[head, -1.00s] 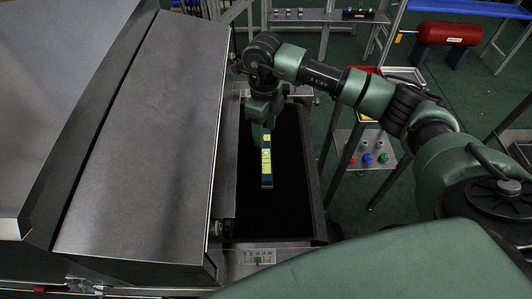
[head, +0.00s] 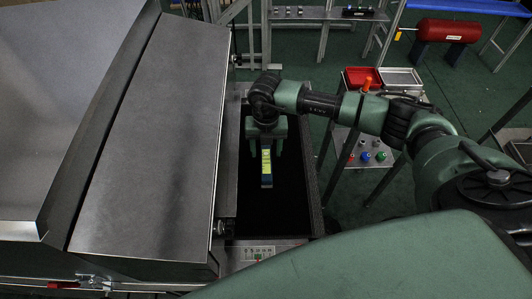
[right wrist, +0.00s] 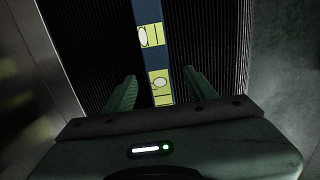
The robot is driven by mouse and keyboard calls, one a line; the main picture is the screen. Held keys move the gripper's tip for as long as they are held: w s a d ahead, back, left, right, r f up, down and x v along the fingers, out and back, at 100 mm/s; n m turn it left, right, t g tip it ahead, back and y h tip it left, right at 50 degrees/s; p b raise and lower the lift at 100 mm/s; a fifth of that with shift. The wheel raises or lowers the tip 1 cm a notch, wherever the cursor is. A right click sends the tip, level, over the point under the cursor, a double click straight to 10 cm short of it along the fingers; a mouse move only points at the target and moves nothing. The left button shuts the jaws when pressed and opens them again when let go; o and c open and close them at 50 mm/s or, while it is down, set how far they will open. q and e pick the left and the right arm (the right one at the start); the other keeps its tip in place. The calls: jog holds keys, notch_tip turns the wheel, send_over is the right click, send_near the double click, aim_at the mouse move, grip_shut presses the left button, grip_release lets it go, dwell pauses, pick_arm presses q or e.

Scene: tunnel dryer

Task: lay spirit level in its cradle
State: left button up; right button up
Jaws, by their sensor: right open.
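The spirit level (head: 267,168) is a narrow dark blue bar with yellow-green vial windows. It lies lengthwise on the black ribbed belt (head: 290,205) at the dryer's mouth. My right gripper (head: 266,148) is over its far part, with its fingers pointing down. In the right wrist view, my right gripper (right wrist: 160,90) is open, with one finger on each side of the level (right wrist: 151,55) and dark gaps between. The level's near end in that view is hidden by the gripper body. I cannot make out a cradle for certain. My left gripper is not in view.
The dryer's sloping metal hood (head: 150,130) stands close on the left. On the right is a stand with a red tray (head: 362,78) and coloured knobs. A shelf (head: 315,15) and a red cylinder (head: 447,31) are farther back.

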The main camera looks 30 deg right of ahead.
jog(key=shift+f, duration=1.05)
grip_shut()
jog(key=shift+w+r, duration=0.1)
jog(key=shift+r, duration=0.05)
dwell(0.5)
